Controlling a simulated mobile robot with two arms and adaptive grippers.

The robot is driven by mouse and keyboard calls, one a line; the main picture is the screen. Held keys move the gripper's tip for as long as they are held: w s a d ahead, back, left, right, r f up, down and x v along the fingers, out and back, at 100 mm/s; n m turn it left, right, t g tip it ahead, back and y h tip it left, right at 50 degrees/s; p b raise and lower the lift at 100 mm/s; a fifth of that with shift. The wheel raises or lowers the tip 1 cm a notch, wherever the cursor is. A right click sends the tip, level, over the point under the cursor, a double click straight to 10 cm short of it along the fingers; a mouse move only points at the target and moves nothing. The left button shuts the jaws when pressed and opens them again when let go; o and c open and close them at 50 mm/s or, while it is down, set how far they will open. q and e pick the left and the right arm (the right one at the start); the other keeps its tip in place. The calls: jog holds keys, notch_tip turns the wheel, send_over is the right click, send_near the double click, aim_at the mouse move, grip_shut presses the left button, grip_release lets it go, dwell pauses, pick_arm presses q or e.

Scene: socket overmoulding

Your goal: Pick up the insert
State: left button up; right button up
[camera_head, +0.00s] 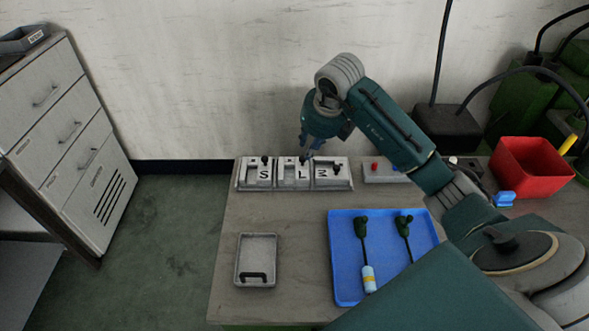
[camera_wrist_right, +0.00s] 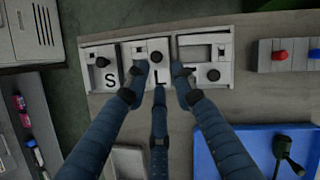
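A pale grey holder (camera_head: 243,186) with three compartments marked S, L and M stands at the back of the table. Each compartment has a small dark knob-like insert: one by the S (camera_wrist_right: 102,62), one by the L (camera_wrist_right: 155,57) and one by the M (camera_wrist_right: 213,74). My right gripper (camera_head: 309,147) points down over the middle L compartment. In the right wrist view its three fingers (camera_wrist_right: 160,80) are spread, with nothing held between them. The L insert shows just beyond the fingertips; I cannot tell whether they touch it. My left gripper is not in view.
A blue tray (camera_head: 343,280) holds two dark green-handled parts. A small grey tray (camera_head: 256,240) lies front left. A red bin (camera_head: 530,167) and a grey block with coloured buttons (camera_head: 374,176) stand to the right. Bare tabletop lies in front of the holder.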

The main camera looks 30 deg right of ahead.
aim_at(303, 157)
jog(key=shift+x, duration=1.05)
jog(key=shift+w+f+p, duration=0.35)
jog(key=shift+f+p, duration=0.05)
jog(key=shift+f, duration=0.15)
jog(key=p+x, duration=0.1)
jog(key=x, duration=0.3)
jog(key=shift+w+a+f, duration=0.1)
jog(key=shift+w, duration=0.1)
jog(key=shift+c, duration=0.5)
grip_shut()
jog(key=shift+w, duration=0.1)
